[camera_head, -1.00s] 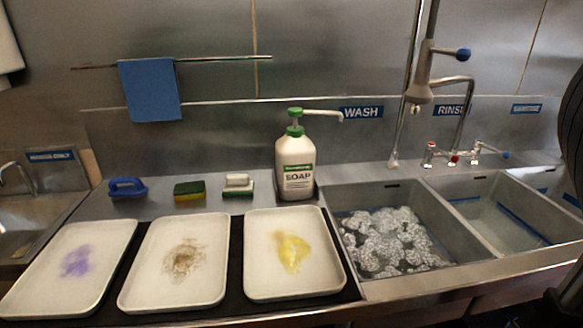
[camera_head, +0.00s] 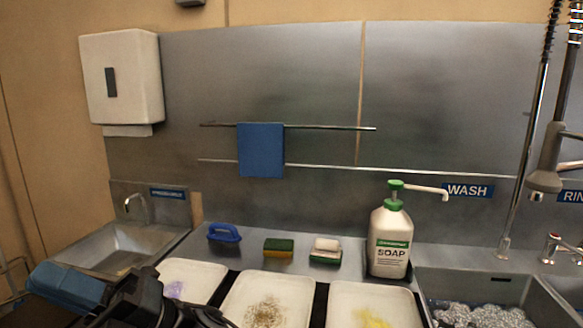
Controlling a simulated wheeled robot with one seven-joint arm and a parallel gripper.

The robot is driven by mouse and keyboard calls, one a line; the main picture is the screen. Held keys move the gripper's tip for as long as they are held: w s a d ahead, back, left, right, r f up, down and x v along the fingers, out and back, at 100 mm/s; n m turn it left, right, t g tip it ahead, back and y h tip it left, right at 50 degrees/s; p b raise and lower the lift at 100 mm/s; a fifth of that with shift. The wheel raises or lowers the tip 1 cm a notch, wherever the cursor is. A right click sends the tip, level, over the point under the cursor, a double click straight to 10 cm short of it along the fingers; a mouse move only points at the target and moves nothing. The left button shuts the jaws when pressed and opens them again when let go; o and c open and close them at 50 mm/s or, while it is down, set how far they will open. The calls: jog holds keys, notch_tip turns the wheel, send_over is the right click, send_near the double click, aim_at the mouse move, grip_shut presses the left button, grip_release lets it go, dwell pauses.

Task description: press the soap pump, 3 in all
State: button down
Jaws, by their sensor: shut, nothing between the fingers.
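The soap pump bottle (camera_head: 390,240) is white with a green collar, a green-topped pump head and a white spout pointing right. It stands upright on the steel ledge below the WASH sign, left of the wash basin. Its pump head (camera_head: 396,190) is raised, with nothing touching it. My gripper (camera_head: 65,284), black with a blue end, is at the lower left over the front-left counter. It is shut and empty, well left of the bottle and apart from it. Its individual fingers are hard to make out.
A blue-handled brush (camera_head: 224,232), a sponge (camera_head: 278,248) and another scrubber (camera_head: 325,250) line the ledge left of the bottle. Stained trays (camera_head: 238,303) lie in front. The wash basin (camera_head: 455,280) holds suds. A tall faucet (camera_head: 545,180) stands right; a blue towel (camera_head: 261,150) hangs behind.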

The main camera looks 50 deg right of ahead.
jog(key=w+d+f+n+g+h, duration=0.3)
jog(key=w+d+n+g+h, duration=0.45)
jog(key=d+n, duration=0.3)
jog(key=d+f+h, duration=0.2)
jog(key=d+h, duration=0.5)
jog(key=d, duration=1.6)
jog(key=s+d+r+m+g+h, duration=0.1)
jog(key=s+d+r+h, duration=0.15)
jog(key=d, duration=0.55)
jog(key=s+d+r+h+p, duration=0.1)
jog(key=s+d+r+h, duration=0.1)
jog(key=s+d, duration=0.35)
jog(key=s+d+r+m+g+h, duration=0.1)
jog(key=d+r+h, duration=0.15)
jog(key=d, duration=0.65)
jog(key=s+d+r+m+g+h, duration=0.1)
jog(key=s+d+r+h, duration=0.2)
jog(key=s+d+r, duration=0.8)
jog(key=s+d, duration=0.1)
jog(key=d, duration=0.2)
jog(key=shift+r+m, duration=0.25)
jog(key=shift+m, duration=0.1)
jog(key=shift+s+f+g, duration=0.1)
jog(key=shift+g, duration=0.15)
